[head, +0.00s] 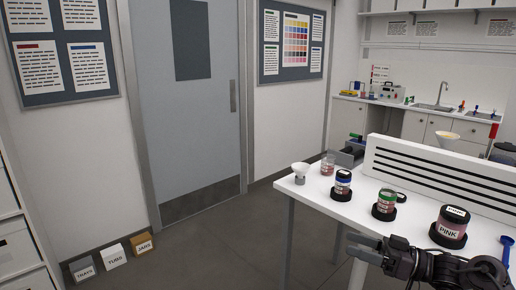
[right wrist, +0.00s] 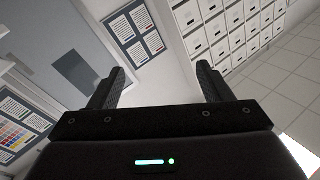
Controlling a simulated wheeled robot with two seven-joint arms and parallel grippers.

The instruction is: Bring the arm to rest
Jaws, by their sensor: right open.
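My right arm comes in at the bottom right of the head view. Its gripper (head: 364,249) is in front of the white table's near edge, apart from the jars. In the right wrist view the same gripper (right wrist: 157,88) has its two dark fingers spread wide with nothing between them. That view is tilted and shows wall, door and drawers beyond the fingers. My left gripper does not show in either view.
Small boxes (head: 115,255) stand by the wall. Floor left of the table is clear.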

